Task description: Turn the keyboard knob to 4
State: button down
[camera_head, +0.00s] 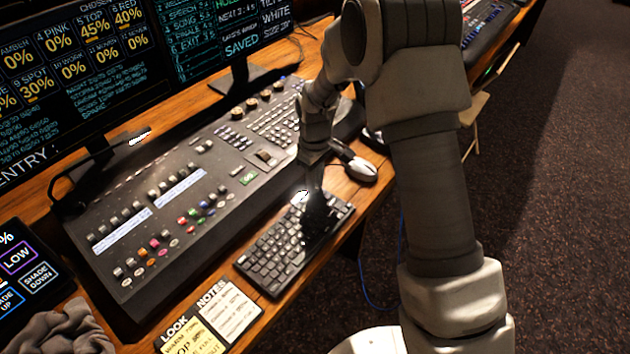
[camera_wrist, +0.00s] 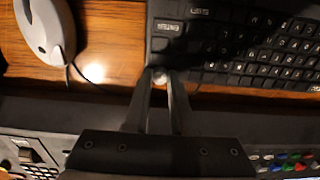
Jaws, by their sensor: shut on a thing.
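The black keyboard (camera_head: 268,262) lies at the desk's front edge, in front of the mixing console. In the wrist view the keyboard (camera_wrist: 232,50) fills the upper right. A small pale round knob (camera_wrist: 160,77) sits at its near-left corner there. My gripper (camera_wrist: 160,84) has its two fingertips close together on the knob, one on each side. In the head view my gripper (camera_head: 305,194) reaches down to the keyboard's far corner, and a bright spot shows there. The knob's pointer and any number marks are too small or hidden to read.
The console (camera_head: 150,225) with buttons and faders stands just behind the keyboard. A white mouse (camera_head: 360,168) lies to the right, its cable near my gripper. Note cards (camera_head: 222,310) lie at the keyboard's left. Monitors (camera_head: 75,75) stand at the back.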

jog(key=m, duration=0.5)
jog(key=shift+m+b, duration=0.3)
jog(key=shift+b, duration=0.1)
jog(key=m, duration=0.6)
jog(key=m+p, duration=0.1)
jog(key=m, duration=0.5)
jog(key=shift+r+m, duration=0.1)
jog(key=shift+m, duration=0.2)
jog(key=m+p, duration=0.2)
jog(key=m, duration=0.3)
jog(key=shift+m, duration=0.4)
jog(key=c, duration=0.7)
grip_release()
